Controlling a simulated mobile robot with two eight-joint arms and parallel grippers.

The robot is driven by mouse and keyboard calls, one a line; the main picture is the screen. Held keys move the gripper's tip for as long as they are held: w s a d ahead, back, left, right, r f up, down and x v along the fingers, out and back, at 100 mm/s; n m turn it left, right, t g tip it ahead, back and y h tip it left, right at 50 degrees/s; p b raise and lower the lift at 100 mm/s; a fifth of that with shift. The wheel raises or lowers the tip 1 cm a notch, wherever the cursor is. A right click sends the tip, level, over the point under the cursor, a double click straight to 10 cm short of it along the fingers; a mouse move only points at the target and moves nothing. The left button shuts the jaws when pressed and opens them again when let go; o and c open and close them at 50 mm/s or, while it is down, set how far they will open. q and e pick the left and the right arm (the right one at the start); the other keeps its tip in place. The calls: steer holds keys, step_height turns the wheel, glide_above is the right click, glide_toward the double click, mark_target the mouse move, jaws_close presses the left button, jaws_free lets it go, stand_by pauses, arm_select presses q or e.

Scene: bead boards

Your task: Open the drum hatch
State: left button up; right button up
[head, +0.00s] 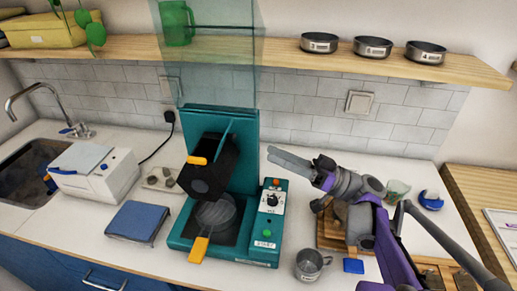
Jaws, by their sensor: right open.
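A teal machine (222,120) stands on the counter in the middle of the head view. A black drum (207,172) sits tilted on its front, with an orange tab (197,160) on its face. I cannot tell for sure which part is the hatch or whether it is open. Below the drum is a round grey pan (214,214) with an orange handle (199,249). My right gripper (272,155) is open and empty, to the right of the drum and apart from it, its fingers pointing left. My left gripper is not in view.
A clear panel (210,60) stands above the machine. A control box (268,222) with a knob forms its right side. A metal mug (310,264) and a blue block (353,265) are in front. A blue case (138,222) lies left. A shelf (270,49) runs above.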

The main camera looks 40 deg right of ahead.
steer(key=v, duration=0.2)
steer(key=shift+s+d+f, duration=0.1)
steer(key=shift+s+d, duration=0.05)
steer(key=shift+s, duration=0.05)
stand_by(0.5)
